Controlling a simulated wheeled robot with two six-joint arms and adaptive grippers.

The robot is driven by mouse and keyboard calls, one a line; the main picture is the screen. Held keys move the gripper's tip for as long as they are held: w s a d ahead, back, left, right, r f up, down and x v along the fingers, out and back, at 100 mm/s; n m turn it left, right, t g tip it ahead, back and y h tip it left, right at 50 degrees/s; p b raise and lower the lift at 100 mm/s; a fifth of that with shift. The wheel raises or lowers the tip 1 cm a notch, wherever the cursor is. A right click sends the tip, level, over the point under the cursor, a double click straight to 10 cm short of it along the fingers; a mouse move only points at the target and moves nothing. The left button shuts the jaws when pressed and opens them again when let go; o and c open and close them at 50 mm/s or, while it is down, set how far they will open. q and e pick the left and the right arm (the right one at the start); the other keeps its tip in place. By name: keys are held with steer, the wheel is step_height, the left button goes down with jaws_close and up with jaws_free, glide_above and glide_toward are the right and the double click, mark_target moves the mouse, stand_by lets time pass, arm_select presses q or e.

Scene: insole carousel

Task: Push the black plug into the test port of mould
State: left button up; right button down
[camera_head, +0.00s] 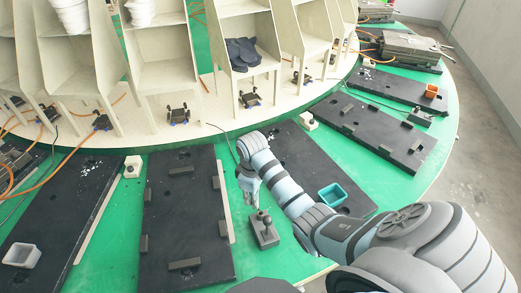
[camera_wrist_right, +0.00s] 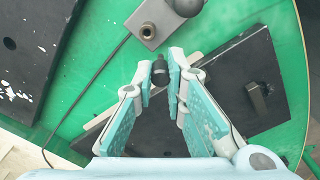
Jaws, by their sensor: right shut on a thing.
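My right gripper (camera_head: 247,186) reaches in over the green table beside a black mould plate. In the right wrist view its fingers (camera_wrist_right: 161,82) are shut on the black plug (camera_wrist_right: 160,68), whose dark tip sticks out past the fingertips. A grey box (camera_head: 263,236) with a ball-topped lever stands on the green surface just in front of the gripper. My left gripper is not in view.
Black mould plates (camera_head: 188,225) with small blocks lie around the green round table (camera_head: 285,262). A teal bin (camera_head: 332,195) and a grey bin (camera_head: 22,256) stand on plates. Beige racks stand at the back.

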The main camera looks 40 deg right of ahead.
steer(key=n, duration=0.2)
steer(key=d+r+n, duration=0.1)
steer(key=n, duration=0.2)
steer(key=d+n, duration=0.1)
steer(key=n, duration=0.1)
steer(key=shift+s+d+r+p, duration=0.2)
steer(key=shift+d+r+p, duration=0.05)
steer(key=shift+r+p, duration=0.15)
step_height(320, 180, down, 6)
steer(key=b, duration=0.3)
steer(key=shift+r, duration=0.1)
